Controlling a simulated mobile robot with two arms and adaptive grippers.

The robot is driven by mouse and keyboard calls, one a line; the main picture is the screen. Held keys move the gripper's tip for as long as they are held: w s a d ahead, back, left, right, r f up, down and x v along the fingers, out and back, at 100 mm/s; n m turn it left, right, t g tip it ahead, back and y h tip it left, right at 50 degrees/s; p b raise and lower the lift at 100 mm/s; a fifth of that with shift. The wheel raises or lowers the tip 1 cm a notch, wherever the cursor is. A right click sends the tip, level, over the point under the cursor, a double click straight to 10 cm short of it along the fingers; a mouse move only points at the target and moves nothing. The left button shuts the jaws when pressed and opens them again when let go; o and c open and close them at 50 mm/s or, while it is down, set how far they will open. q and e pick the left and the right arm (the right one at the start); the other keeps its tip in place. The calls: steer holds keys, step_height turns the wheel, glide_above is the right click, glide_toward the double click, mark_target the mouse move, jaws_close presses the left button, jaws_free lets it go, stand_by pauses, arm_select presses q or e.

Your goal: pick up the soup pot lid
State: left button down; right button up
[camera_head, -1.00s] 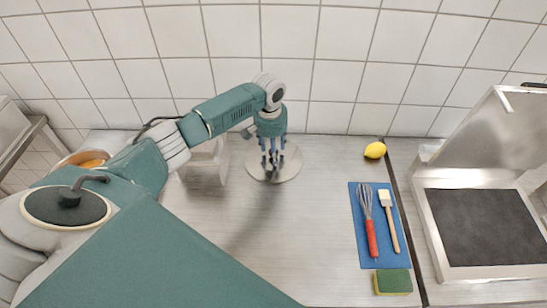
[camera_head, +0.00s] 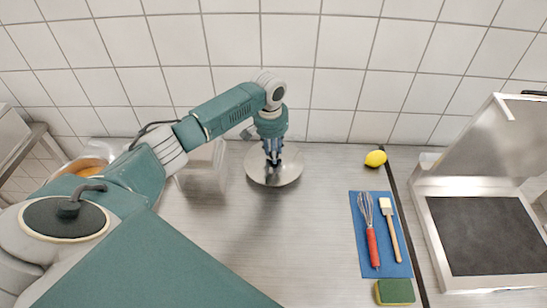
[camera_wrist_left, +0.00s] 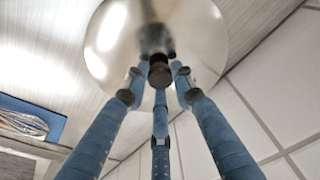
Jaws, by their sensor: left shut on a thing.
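The soup pot lid (camera_head: 287,176) is a round, shiny metal disc near the tiled back wall, left of the counter's middle. In the left wrist view the lid (camera_wrist_left: 205,45) shows its dark round knob (camera_wrist_left: 160,74) between my fingers. My left gripper (camera_head: 273,162) points down over the lid's centre, with its blue fingers closed in around the knob. The left gripper also fills the left wrist view (camera_wrist_left: 158,80). I cannot tell whether the lid touches the counter. My right gripper is not in view.
A clear container (camera_head: 205,170) stands close left of the lid. To the right are a lemon (camera_head: 375,158), a blue cloth (camera_head: 383,262) with a whisk (camera_head: 369,228) and a brush (camera_head: 390,226), a sponge (camera_head: 394,292) and a grill (camera_head: 480,235). The middle counter is clear.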

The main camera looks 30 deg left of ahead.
arm_select(q)
step_height(320, 180, up, 17)
steer(key=b, duration=0.3)
steer(key=s+d+r+m, duration=0.15)
steer(key=s+d, duration=0.35)
steer(key=d, duration=0.7)
steer(key=s+d+f+b, duration=0.1)
steer(key=s+d, duration=0.5)
steer(key=s, duration=0.4)
steer(key=shift+s+d+f, duration=0.2)
steer(key=shift+d, duration=0.15)
